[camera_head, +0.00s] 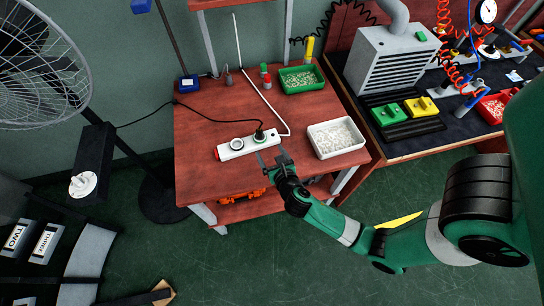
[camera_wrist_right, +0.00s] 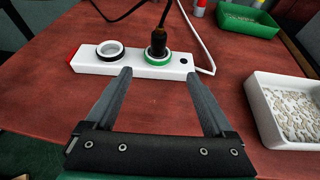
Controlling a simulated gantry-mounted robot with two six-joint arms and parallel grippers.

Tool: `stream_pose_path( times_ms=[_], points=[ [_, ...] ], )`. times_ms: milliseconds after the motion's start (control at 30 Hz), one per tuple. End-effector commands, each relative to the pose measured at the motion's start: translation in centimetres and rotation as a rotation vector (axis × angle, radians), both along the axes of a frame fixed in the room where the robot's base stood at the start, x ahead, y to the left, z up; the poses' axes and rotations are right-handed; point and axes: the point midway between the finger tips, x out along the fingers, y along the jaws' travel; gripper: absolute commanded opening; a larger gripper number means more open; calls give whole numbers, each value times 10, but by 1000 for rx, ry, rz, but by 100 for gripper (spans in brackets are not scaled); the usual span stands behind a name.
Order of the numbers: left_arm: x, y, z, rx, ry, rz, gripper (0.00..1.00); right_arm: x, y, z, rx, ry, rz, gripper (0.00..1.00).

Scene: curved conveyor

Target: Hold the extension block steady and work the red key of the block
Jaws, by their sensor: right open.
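The white extension block (camera_head: 248,147) lies on the red table, and it also shows in the right wrist view (camera_wrist_right: 128,67). Its red key (camera_head: 218,153) is at the left end, seen at the edge in the right wrist view (camera_wrist_right: 72,57). One round socket (camera_wrist_right: 109,50) is empty; a black plug (camera_wrist_right: 158,42) stands in the green-ringed one. My right gripper (camera_head: 270,157) is open and empty at the block's near side, towards its plugged end. In the right wrist view its fingertips (camera_wrist_right: 159,74) point at the block; whether they touch it I cannot tell. My left gripper is not in view.
A white tray of small parts (camera_head: 311,138) stands right of the block, and a green tray (camera_head: 283,88) behind. A white cable (camera_head: 265,97) and a black cord (camera_head: 215,112) cross the table. The table's left front is clear. A fan (camera_head: 85,80) stands left.

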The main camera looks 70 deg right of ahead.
Motion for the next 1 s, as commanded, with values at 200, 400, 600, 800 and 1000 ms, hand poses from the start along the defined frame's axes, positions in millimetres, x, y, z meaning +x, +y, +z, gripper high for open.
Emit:
stream_pose_path(
  times_ms=[200,400,600,800,1000],
  points=[
    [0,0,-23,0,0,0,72,28,-36,-22,0,-3,-5,88],
    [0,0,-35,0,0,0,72,48,-59,-34,0,-3,-3,88],
    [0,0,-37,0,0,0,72,54,-67,-35,0,-2,-1,88],
    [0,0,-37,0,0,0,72,54,-67,-35,0,-1,0,88],
    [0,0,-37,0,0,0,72,54,-66,-35,0,-1,0,52]
  ],
)
